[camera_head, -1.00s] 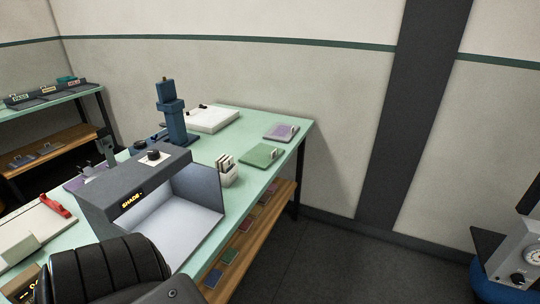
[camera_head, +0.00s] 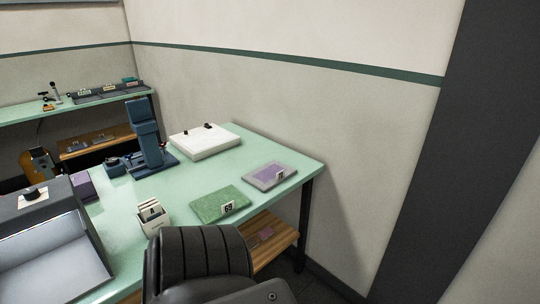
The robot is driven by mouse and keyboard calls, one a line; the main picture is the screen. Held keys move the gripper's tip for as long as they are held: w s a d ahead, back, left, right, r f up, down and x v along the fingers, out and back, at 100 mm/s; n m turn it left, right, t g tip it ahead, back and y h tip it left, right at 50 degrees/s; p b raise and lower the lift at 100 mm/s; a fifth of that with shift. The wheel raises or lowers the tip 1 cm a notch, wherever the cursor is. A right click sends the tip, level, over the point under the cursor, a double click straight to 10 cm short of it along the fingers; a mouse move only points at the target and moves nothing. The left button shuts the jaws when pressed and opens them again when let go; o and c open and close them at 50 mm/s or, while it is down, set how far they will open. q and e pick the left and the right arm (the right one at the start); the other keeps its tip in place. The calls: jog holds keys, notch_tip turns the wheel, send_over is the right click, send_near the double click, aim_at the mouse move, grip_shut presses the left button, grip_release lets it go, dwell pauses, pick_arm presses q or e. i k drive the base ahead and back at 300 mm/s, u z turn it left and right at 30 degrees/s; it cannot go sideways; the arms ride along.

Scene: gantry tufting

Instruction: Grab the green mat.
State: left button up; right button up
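The green mat (camera_head: 211,204) lies flat on the light green table (camera_head: 187,179), near its front edge. Neither gripper is in view.
A purple mat (camera_head: 264,178) with a tag lies to the right of the green mat. A white card holder (camera_head: 152,217) stands to its left. A blue press (camera_head: 148,138) and a white board (camera_head: 204,143) are behind. A grey light box (camera_head: 50,250) is at left.

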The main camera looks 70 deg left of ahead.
aim_at(221, 204)
jog(key=i, duration=1.3)
jog(key=u, duration=2.5)
